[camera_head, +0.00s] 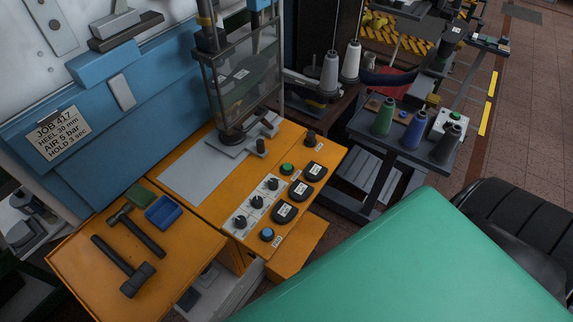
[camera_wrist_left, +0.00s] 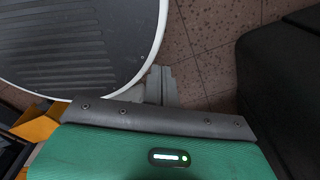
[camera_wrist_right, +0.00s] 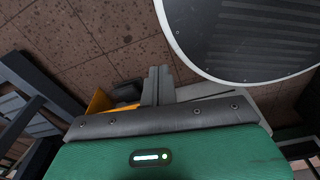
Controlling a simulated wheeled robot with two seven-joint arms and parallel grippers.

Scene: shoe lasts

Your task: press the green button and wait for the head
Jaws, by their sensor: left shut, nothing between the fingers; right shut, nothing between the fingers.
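The green button (camera_head: 287,169) sits on the orange machine panel (camera_head: 195,135), at the upper end of a row of controls. The press head (camera_head: 232,137) is behind a clear guard (camera_head: 245,85) above a grey plate (camera_head: 195,170); whether it touches anything below cannot be told. My left gripper (camera_wrist_left: 161,86) shows in the left wrist view, its grey fingers together and empty over the floor. My right gripper (camera_wrist_right: 157,86) shows in the right wrist view, also shut and empty. Neither gripper shows in the head view, and neither is at the button.
Several black dials (camera_head: 257,202) and a blue button (camera_head: 267,234) share the panel. A dark cart (camera_head: 420,155) with thread cones stands at right. A job sign (camera_head: 58,135) hangs on the blue machine.

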